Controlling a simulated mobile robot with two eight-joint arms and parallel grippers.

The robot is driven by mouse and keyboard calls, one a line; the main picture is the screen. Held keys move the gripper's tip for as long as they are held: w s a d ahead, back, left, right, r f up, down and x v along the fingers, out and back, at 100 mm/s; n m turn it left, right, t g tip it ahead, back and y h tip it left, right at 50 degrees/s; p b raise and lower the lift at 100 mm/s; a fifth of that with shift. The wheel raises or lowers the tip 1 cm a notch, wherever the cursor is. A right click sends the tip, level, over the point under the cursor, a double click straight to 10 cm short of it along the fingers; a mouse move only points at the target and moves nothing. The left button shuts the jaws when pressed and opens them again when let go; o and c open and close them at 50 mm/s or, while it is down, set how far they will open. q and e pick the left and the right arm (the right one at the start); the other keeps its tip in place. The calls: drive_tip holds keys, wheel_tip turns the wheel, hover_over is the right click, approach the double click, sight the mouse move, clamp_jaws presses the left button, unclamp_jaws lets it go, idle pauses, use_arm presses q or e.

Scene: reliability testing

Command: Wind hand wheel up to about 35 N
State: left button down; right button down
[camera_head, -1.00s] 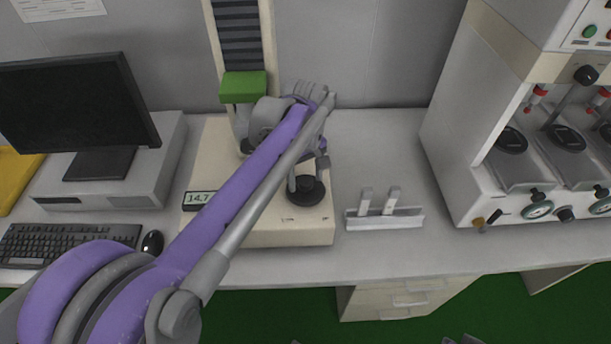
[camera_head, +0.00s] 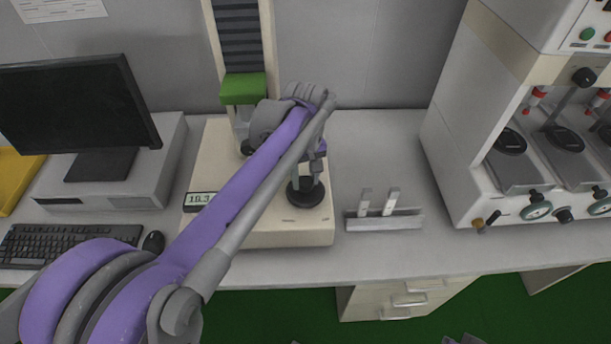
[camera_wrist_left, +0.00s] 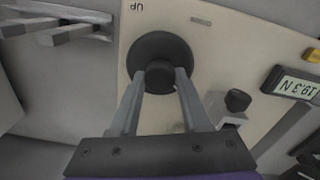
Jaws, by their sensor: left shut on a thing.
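The black hand wheel (camera_head: 306,196) lies on the front right of the cream tester base (camera_head: 270,232). In the left wrist view the wheel (camera_wrist_left: 152,50) shows as a black disc with a raised centre knob, next to the marking "UP". My left gripper (camera_wrist_left: 160,78) is shut on that knob, one finger on each side. In the head view the gripper (camera_head: 307,180) is partly covered by my arm. The display (camera_head: 200,200) is partly hidden by my arm; in the wrist view the display (camera_wrist_left: 297,84) is upside down and reads about 19.3 N.
A small rack (camera_head: 384,220) with two upright pieces stands right of the tester. A larger white machine (camera_head: 460,130) is further right. A monitor (camera_head: 80,105), keyboard (camera_head: 60,245) and mouse (camera_head: 153,241) are on the left. The tester's green block (camera_head: 243,90) is behind my arm.

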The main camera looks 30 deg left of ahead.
sight(306, 181)
use_arm(q)
drive_tip(key=m+p, duration=0.1)
drive_tip(key=m, duration=0.5)
idle(0.6)
drive_tip(key=shift+c, duration=1.9)
unclamp_jaws()
wheel_tip(306, 181, up, 11)
drive_tip(key=p, duration=0.1)
drive_tip(key=shift+s+f, duration=0.1)
drive_tip(key=s+d+f+m+t+p, duration=0.1)
drive_tip(key=s+d+f+t, duration=0.1)
drive_tip(key=s+f, duration=0.4)
drive_tip(key=s+d+f+m+t+p, duration=0.2)
drive_tip(key=s+f, duration=0.4)
drive_tip(key=s, duration=0.3)
drive_tip(key=d+t, duration=0.1)
drive_tip(key=d, duration=0.1)
drive_tip(key=shift+s+d+f+m, duration=0.2)
drive_tip(key=shift+d+f+m, duration=0.1)
drive_tip(key=shift+d, duration=0.05)
